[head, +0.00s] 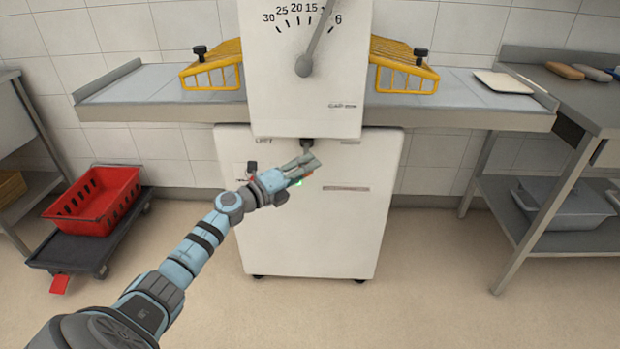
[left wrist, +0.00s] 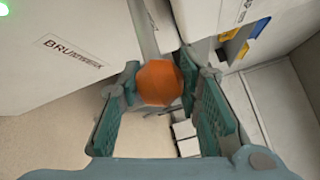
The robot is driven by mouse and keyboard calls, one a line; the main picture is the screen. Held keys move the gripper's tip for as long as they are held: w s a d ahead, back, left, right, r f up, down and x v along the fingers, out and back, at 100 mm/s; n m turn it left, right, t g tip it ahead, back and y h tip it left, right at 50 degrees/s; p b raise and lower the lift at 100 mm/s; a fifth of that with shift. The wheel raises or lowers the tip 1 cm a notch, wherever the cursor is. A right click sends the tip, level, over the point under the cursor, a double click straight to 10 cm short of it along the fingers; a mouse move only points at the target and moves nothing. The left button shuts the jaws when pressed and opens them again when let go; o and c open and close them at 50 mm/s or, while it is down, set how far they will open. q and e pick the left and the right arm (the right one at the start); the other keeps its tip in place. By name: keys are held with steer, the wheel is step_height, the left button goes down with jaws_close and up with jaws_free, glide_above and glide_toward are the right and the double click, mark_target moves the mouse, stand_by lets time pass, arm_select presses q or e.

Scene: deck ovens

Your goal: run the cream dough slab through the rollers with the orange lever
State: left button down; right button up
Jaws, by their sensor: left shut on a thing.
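The cream dough slab (head: 502,81) lies flat on the right wing (head: 455,97) of the roller machine, near its outer end. The machine's white body (head: 305,80) stands in the middle with a numbered dial and a grey pointer arm. My left gripper (head: 308,163) is in front of the lower cabinet, just under the upper body. In the left wrist view, the orange lever knob (left wrist: 160,82) on its grey rod sits between the finger pads, and the gripper is shut on it. In the head view my gripper mostly hides the knob. My right gripper is not in view.
Yellow guards (head: 402,66) flank the rollers. The left wing (head: 150,85) is bare. A steel table (head: 585,100) with several loaf-like items stands at the right. A red crate (head: 95,200) sits on a dolly at the left. The floor in front of the machine is clear.

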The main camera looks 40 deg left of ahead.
arm_select(q)
steer(key=shift+s+a, duration=0.15)
steer(key=shift+a, duration=0.2)
steer(key=c, duration=1.2)
jaws_free()
steer(key=shift+o, duration=0.2)
steer(key=shift+s, duration=0.2)
steer(key=v, duration=0.7)
